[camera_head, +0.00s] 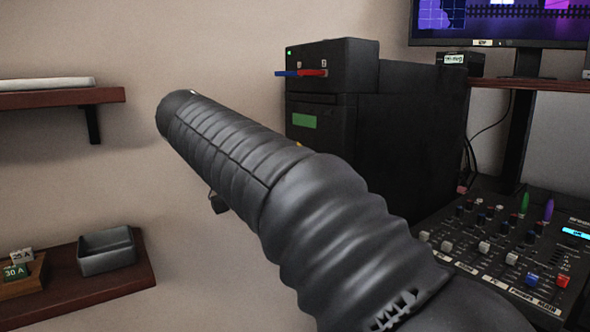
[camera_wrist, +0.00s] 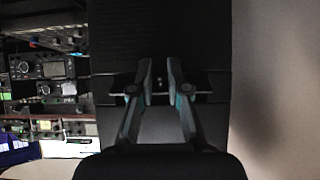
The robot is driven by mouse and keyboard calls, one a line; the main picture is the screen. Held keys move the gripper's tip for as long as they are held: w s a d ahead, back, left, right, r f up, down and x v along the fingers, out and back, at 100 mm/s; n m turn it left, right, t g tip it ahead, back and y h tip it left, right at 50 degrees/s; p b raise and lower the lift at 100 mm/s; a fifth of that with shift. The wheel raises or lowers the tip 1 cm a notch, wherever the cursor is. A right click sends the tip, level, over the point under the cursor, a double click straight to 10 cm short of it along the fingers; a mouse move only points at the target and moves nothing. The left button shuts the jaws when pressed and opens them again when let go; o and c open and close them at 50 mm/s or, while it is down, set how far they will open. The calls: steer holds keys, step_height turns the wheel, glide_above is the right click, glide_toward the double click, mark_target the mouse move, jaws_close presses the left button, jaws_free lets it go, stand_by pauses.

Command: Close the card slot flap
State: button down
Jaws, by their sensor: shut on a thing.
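In the wrist view my gripper (camera_wrist: 160,72) points at the front of a black cabinet (camera_wrist: 120,30). Its two fingers are close together, with a narrow dark gap between their tips. A dark strip that looks like the card slot flap (camera_wrist: 218,84) runs across behind the fingers, and the tips are shut on a small part of it. The grip and the flap's angle are hard to make out in the dark. In the head view the black cabinet (camera_head: 410,130) stands beyond my arm, which covers its lower front; my fingertips and the flap are hidden there.
A small black box (camera_head: 345,62) with blue and red pieces sits on the cabinet. A mixing panel (camera_head: 500,245) with knobs is at right, below a monitor (camera_head: 500,20). Wall shelves (camera_head: 60,98) are at left. Bare wall lies between the shelves and cabinet.

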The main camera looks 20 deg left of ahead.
steer(key=r+g+y+p, duration=0.1)
steer(key=p, duration=0.1)
steer(key=g+y+p, duration=0.1)
steer(key=p, duration=0.1)
steer(key=shift+w+d+r+g, duration=0.2)
steer(key=shift+r+g, duration=0.2)
steer(key=shift+w+d+r+g+y+p, duration=0.1)
steer(key=shift+g+y+p, duration=0.35)
steer(key=shift+g+y, duration=0.15)
steer(key=shift+w+d+r+g+y+p, duration=0.1)
steer(key=shift+g+y+p, duration=0.3)
steer(key=shift+g+y, duration=0.2)
steer(key=shift+f, duration=0.1)
steer(key=c, duration=1.1)
jaws_free()
steer(key=shift+c, duration=0.2)
steer(key=shift+a, duration=0.1)
steer(key=shift+v, duration=0.8)
steer(key=s+a+r, duration=0.1)
steer(key=s+a, duration=0.7)
steer(key=s, duration=0.1)
steer(key=shift+s+r, duration=0.15)
steer(key=shift+s, duration=0.15)
